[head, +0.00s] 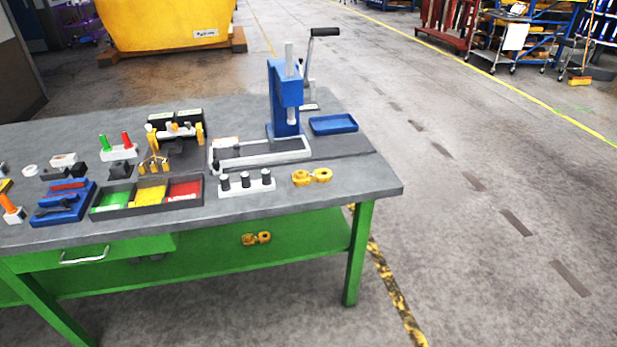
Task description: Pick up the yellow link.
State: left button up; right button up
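A yellow link (311,177) with two rounded ends lies flat on the grey workbench top (350,182), near its front right part. A second yellow piece of similar shape (256,239) shows lower down, against the green shelf below the bench top. Neither of my grippers is in view, and nothing touches the yellow link on the bench top.
Left of the link stands a white block with black pegs (246,182). Behind are a blue press (284,95) with a lever and a blue tray (333,124). A bin with green, yellow and red compartments (148,207) sits further left. Floor right of the bench is clear.

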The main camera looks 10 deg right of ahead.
aim_at(323, 175)
jog(key=i+l+u, duration=0.15)
jog(key=u, duration=0.35)
jog(key=i+l+u, duration=0.1)
jog(key=l+u, duration=0.35)
